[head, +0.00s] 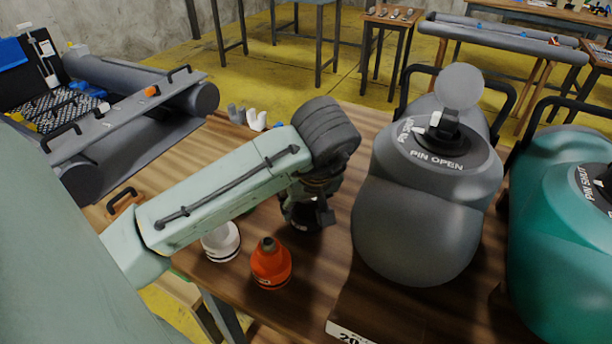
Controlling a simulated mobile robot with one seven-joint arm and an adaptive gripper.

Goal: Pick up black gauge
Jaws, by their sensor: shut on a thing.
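My gripper (308,212) is at the middle of the wooden table, pointing down, with its fingers shut on the black gauge (301,227). The gauge is dark and mostly hidden by the fingers and wrist; a small pale mark shows on its lower part. I cannot tell whether it touches the table top.
An orange gauge-like piece (270,264) and a white one (221,242) stand close by on the wooden table (330,265). Small grey and white pieces (250,117) lie behind my arm.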

